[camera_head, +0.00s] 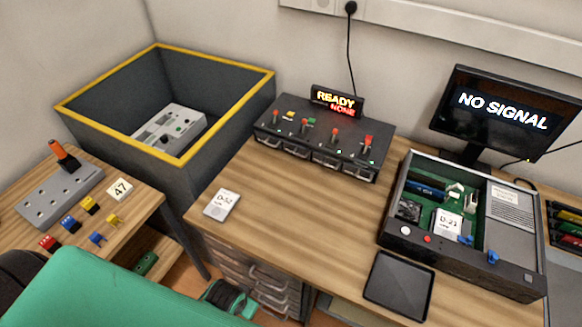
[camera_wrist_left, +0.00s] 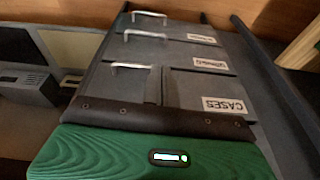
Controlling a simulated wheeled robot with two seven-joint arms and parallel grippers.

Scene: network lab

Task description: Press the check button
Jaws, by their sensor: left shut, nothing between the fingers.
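No button label reading "check" can be made out. In the head view a dark console (camera_head: 320,138) at the back of the desk has several red-topped levers and small coloured caps, including a yellow one (camera_head: 290,115) and a green one (camera_head: 311,121). Its sign (camera_head: 337,102) reads READY and NONE. An open grey case (camera_head: 460,255) on the right has a white round button (camera_head: 406,230) and a red button (camera_head: 428,239) on its front. Neither gripper shows in the head view.
A monitor (camera_head: 503,112) reads NO SIGNAL. A yellow-rimmed bin (camera_head: 228,95) holds a grey device (camera_head: 169,130). A drawer cabinet (camera_wrist_left: 185,60) fills the wrist view. The desk's middle is clear.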

